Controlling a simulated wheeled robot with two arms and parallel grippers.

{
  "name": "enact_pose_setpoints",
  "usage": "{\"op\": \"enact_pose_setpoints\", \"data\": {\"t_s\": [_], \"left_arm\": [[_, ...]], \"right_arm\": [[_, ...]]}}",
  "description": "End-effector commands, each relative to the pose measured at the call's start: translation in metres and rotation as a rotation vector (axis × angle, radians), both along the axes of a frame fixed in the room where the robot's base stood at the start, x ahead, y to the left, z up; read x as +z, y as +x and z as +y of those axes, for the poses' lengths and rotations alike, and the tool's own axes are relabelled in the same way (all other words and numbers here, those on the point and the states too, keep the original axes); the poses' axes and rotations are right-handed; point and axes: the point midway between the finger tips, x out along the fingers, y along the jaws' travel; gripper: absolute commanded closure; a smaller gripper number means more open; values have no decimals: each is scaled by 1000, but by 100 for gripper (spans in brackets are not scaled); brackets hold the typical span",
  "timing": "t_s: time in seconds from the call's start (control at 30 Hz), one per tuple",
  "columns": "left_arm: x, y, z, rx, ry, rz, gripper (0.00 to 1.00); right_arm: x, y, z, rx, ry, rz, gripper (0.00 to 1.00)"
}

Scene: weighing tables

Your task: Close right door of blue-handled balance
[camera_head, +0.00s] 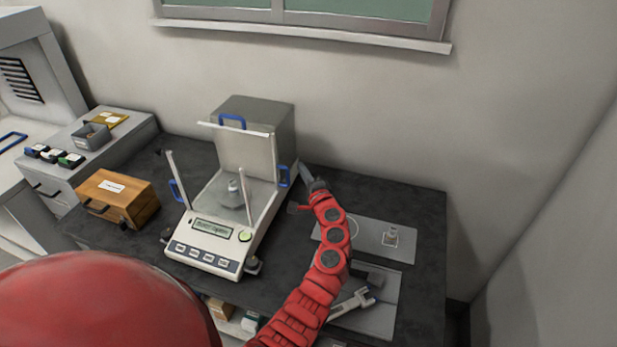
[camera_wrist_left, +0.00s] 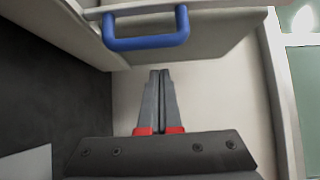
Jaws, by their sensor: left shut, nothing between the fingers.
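The blue-handled balance (camera_head: 215,228) stands on the dark table, with a metal weight (camera_head: 234,188) on its pan. The right door's blue handle (camera_head: 284,177) sits far back on the right side, by the grey rear housing; the clear pane is hard to make out. My left gripper (camera_head: 304,170) is shut and empty, just right of that handle. In the left wrist view the shut fingers (camera_wrist_left: 160,75) point toward a pale surface, below a blue handle (camera_wrist_left: 146,42) in the picture. I cannot tell if they touch anything. My right gripper is not in view.
A wooden box (camera_head: 118,195) stands left of the balance. A grey mat (camera_head: 365,238) with a small glass vessel (camera_head: 391,237) lies to the right, and a tray (camera_head: 380,318) with tools lies nearer. The wall is close behind. Dark tabletop is free at the back right.

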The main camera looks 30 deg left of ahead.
Motion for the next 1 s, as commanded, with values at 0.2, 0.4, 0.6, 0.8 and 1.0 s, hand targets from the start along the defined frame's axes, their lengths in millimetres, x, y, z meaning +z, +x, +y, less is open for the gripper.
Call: {"op": "enact_pose_setpoints", "data": {"t_s": [0.2, 0.4, 0.6, 0.8, 1.0], "left_arm": [[3, -11, 7, -2, -1, 1, 100], [1, -29, 6, -2, 0, 3, 100], [0, -34, 6, -2, -1, -1, 100], [0, -34, 6, -2, 0, 0, 100], [0, -41, 4, -2, 1, 1, 100]], "right_arm": [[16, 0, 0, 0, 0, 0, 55], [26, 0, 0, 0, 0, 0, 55], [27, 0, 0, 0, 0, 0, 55], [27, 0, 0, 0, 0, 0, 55], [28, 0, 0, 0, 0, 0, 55]]}}
